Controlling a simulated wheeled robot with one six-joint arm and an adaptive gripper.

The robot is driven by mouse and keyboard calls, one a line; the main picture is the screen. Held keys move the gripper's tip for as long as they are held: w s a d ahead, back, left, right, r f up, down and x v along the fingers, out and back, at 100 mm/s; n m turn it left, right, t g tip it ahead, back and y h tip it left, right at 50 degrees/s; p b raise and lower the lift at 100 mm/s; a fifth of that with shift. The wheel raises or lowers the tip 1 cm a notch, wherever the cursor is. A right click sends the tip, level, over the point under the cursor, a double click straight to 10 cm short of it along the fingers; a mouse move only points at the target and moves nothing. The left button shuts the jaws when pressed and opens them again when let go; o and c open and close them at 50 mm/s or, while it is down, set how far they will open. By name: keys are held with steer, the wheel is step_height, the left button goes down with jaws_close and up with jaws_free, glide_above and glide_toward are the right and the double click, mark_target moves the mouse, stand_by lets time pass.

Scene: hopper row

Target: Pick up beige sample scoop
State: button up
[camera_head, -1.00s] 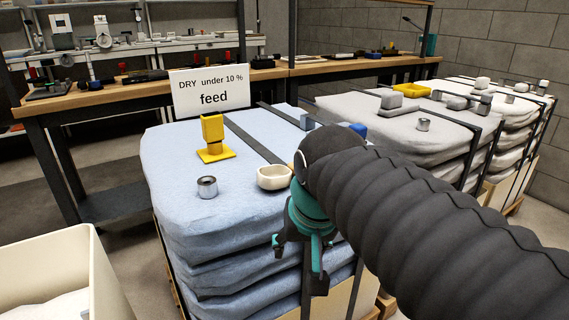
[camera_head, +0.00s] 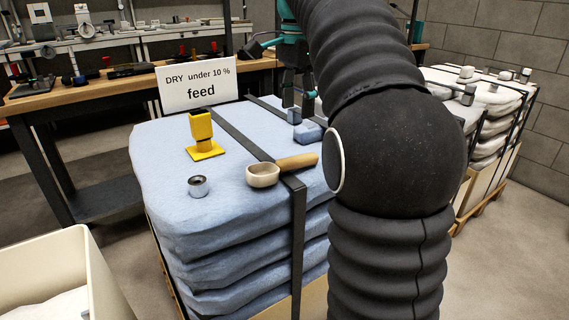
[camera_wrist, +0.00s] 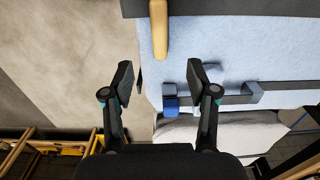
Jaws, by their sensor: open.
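The beige sample scoop (camera_head: 262,176) lies on the top blue sack (camera_head: 165,212) near its front edge, beside a dark strap. Its wooden handle (camera_head: 297,162) points right, across the strap. In the wrist view only part of the handle (camera_wrist: 160,30) shows, at the top; the bowl is out of that view. My gripper (camera_wrist: 160,82) is open and empty, with its fingers apart, below the handle's end in the wrist picture and not touching it. In the head view my arm partly hides the gripper, which is above the sacks behind the scoop.
A yellow block-like fixture (camera_head: 202,135) and a small metal cylinder (camera_head: 198,186) stand left of the scoop. Blue blocks (camera_head: 308,130) sit behind it. A feed sign (camera_head: 200,91) stands at the back. A cream bin (camera_head: 70,262) is at lower left.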

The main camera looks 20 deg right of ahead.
mark_target(296, 157)
step_height(296, 157, down, 13)
steer(key=shift+s+a+f+b, duration=0.1)
steer(key=shift+b, duration=0.85)
jaws_close()
